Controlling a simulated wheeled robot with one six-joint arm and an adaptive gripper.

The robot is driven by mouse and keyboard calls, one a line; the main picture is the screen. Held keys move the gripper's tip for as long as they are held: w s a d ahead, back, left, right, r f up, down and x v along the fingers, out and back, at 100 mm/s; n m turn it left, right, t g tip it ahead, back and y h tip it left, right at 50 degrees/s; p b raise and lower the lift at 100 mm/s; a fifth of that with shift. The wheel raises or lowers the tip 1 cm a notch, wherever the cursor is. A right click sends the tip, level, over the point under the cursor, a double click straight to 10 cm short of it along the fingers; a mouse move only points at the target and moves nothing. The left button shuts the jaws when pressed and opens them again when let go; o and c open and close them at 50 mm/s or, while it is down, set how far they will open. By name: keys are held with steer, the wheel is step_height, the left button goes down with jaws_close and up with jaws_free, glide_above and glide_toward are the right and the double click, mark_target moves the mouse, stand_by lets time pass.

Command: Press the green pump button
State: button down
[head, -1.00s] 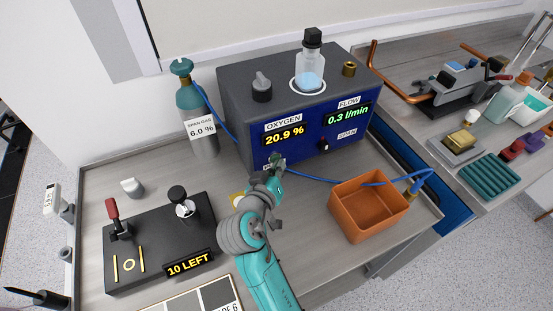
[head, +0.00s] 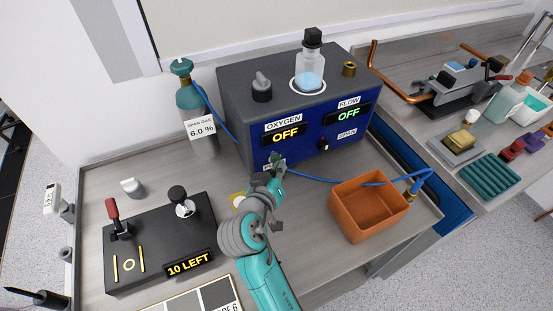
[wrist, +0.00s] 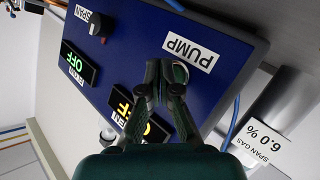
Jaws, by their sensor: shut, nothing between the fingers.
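The analyser box (head: 240,112) has a blue front panel (wrist: 235,58) with OXYGEN and FLOW displays, both reading OFF. The PUMP label (wrist: 190,53) shows upside down in the wrist view. My gripper (head: 274,163) is at the lower left of the panel, by that label, which it partly covers in the head view. In the wrist view my gripper (wrist: 167,70) is shut and empty, its fingertips at or very close to the panel beside the label. The green pump button is not visible; the fingers may hide it. I cannot tell whether they touch it.
A span gas cylinder (head: 196,115) stands left of the box. A flask (head: 311,70) sits on top of it. An orange bin (head: 345,215) with a blue hose is at the right. A black fixture (head: 150,245) reading "10 LEFT" lies at the left.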

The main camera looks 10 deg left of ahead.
steer(key=shift+s+d, duration=0.55)
steer(key=shift+s, duration=0.3)
steer(key=shift+s+d, duration=0.55)
steer(key=shift+s, duration=0.25)
steer(key=shift+s+d, duration=0.55)
steer(key=shift+s, duration=0.3)
